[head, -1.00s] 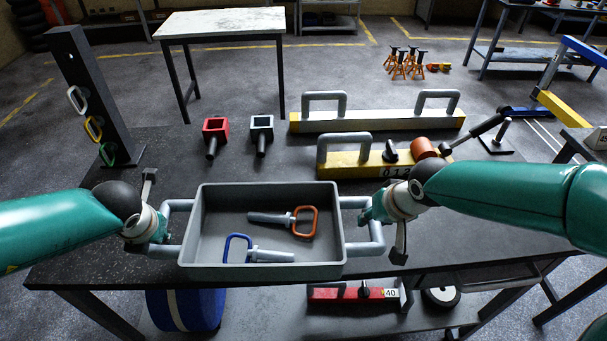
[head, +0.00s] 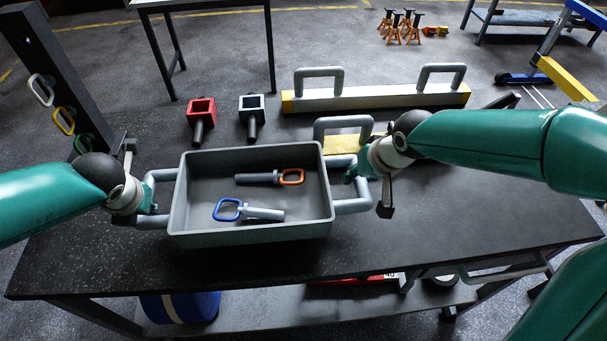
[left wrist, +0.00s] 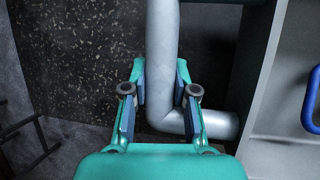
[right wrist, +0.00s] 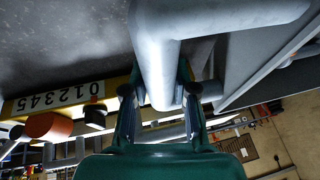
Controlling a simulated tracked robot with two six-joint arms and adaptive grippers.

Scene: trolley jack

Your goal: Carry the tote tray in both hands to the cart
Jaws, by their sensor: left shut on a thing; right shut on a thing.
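The grey tote tray (head: 250,232) is in front of me over the dark table, a light grey tube handle at each end. Inside lie a pin with an orange handle (head: 291,177) and a pin with a blue handle (head: 228,209). My left gripper (head: 149,195) is shut on the left handle (left wrist: 163,50). My right gripper (head: 358,172) is shut on the right handle (right wrist: 155,60). The tray looks slightly turned, its right end farther up the picture. Its gap to the tabletop is hard to judge. I cannot identify a cart for certain.
A dark post (head: 50,75) with coloured rings stands left. A light-topped table stands behind, with open floor around.

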